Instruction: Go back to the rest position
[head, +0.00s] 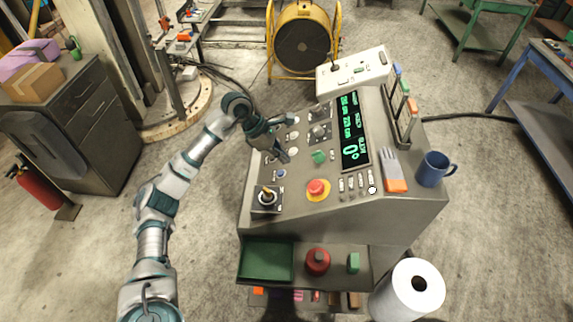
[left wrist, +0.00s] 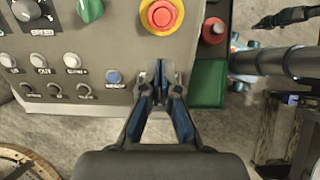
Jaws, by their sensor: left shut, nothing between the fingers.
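My left gripper (head: 287,157) hangs over the left part of the sloped control console (head: 225,215), its arm reaching in from the left. In the left wrist view its two fingers (left wrist: 160,92) are together with nothing between them. They are in front of the panel, between the blue button (left wrist: 114,77) and the red emergency stop (left wrist: 161,15). The joystick (head: 267,196) stands nearer me on the panel, apart from the gripper in the head view. A dark tapered shape at the upper right of the left wrist view may be my right gripper; its jaws cannot be made out.
A blue mug (head: 432,170) and an orange-cuffed glove (head: 394,172) are on the console's right. A green tray (head: 265,261) and a white roll (head: 406,290) are nearer me. A grey cabinet (head: 95,110) stands left. Open floor lies between cabinet and console.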

